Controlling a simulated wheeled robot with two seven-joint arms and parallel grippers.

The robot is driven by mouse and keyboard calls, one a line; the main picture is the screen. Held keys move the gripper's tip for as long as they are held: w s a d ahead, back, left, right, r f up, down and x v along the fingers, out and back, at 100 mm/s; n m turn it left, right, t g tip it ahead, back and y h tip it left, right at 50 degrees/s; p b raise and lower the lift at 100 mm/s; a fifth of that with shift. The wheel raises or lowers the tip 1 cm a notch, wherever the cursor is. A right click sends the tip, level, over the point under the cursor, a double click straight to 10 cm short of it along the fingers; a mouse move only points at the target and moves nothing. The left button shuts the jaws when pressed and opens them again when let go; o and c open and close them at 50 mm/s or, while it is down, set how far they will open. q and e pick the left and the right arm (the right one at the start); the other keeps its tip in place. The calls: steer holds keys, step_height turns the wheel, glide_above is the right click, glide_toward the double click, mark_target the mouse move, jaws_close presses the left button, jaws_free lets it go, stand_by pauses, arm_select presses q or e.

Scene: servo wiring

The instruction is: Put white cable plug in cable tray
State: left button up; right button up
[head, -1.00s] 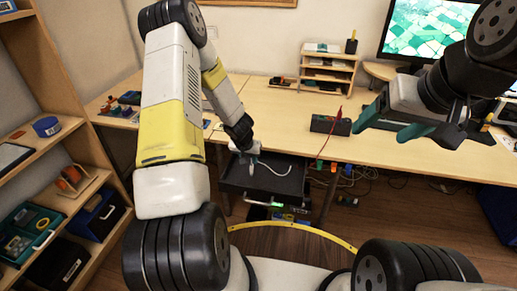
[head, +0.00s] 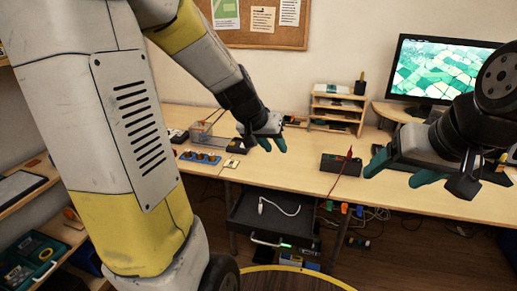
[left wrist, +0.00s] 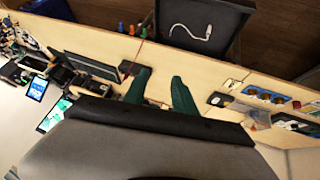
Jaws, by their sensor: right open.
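The black cable tray (head: 282,226) hangs below the table's front edge in the head view. A white cable with its plug (head: 262,205) lies inside it, the plug toward the left. In the left wrist view, the tray (left wrist: 222,17) is at the top with the white cable (left wrist: 190,32) in it. My left gripper (head: 274,146) is above the tabletop, behind and above the tray. Its teal fingers (left wrist: 158,80) are apart with nothing between them. My right gripper (head: 400,172) is open and empty over the right side of the table.
A black box with a red probe (head: 337,163) stands on the table right of the tray. A small wooden shelf (head: 338,108) and a monitor (head: 440,70) are at the back. Coloured plugs and cables (head: 345,210) hang below the table.

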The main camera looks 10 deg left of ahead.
arm_select(q)
steer(key=s+r, duration=0.2)
steer(key=s, duration=0.4)
steer(key=s+a+r, duration=0.1)
steer(key=s+r, duration=0.2)
steer(key=s, duration=0.3)
steer(key=s+a+r+y, duration=0.1)
steer(key=s+r, duration=0.2)
steer(key=s, duration=0.4)
steer(key=shift+a+r+n, duration=0.25)
steer(key=shift+n, duration=0.15)
